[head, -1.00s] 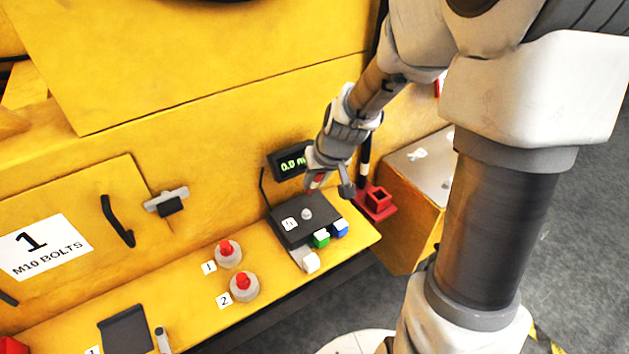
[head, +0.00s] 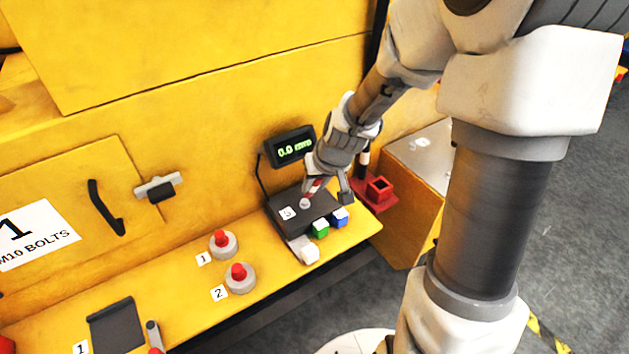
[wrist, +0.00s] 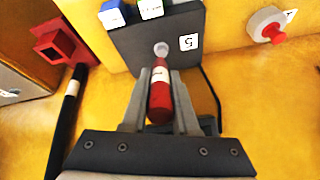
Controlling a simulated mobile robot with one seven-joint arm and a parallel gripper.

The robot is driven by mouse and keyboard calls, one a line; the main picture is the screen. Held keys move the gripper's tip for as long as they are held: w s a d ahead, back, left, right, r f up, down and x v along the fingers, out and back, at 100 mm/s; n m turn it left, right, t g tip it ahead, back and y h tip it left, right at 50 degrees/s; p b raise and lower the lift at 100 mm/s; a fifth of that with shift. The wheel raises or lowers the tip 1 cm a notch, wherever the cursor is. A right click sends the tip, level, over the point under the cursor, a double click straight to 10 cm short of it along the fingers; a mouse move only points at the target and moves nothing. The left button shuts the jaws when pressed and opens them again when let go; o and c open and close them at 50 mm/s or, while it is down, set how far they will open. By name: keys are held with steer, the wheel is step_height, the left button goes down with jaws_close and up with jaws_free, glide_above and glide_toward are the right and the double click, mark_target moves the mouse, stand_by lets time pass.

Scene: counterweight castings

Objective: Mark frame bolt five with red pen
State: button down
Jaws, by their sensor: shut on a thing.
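My gripper (head: 319,182) is shut on a red pen (wrist: 160,95), which also shows in the head view (head: 313,189). The pen has a white band and sits between both fingers in the wrist view. Its front end is at the pale round bolt head (wrist: 161,48) on a dark block (wrist: 130,48) labelled 5. In the head view the bolt (head: 305,203) is on top of the dark block (head: 318,208), directly below the pen. I cannot tell whether the tip touches the bolt.
White, green and blue cubes (head: 320,229) line the block's front edge. A display (head: 291,147) reading 0.0 mm stands behind. A red square holder (head: 379,188) is to the right. Two red-topped round pieces (head: 223,243) labelled 1 and 2 are on the yellow ledge to the left.

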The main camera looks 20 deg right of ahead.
steer(key=shift+f+b, duration=0.5)
steer(key=shift+b, duration=0.2)
stand_by(1.3)
steer(key=shift+s+a+f+b, duration=0.15)
steer(key=shift+s+a+b, duration=0.15)
steer(key=shift+a+b, duration=0.3)
stand_by(2.1)
steer(key=shift+d, duration=0.1)
steer(key=shift+w+r+p, duration=0.1)
steer(key=shift+r+p, duration=1.85)
steer(key=shift+r, duration=1.2)
steer(key=shift+d, duration=0.15)
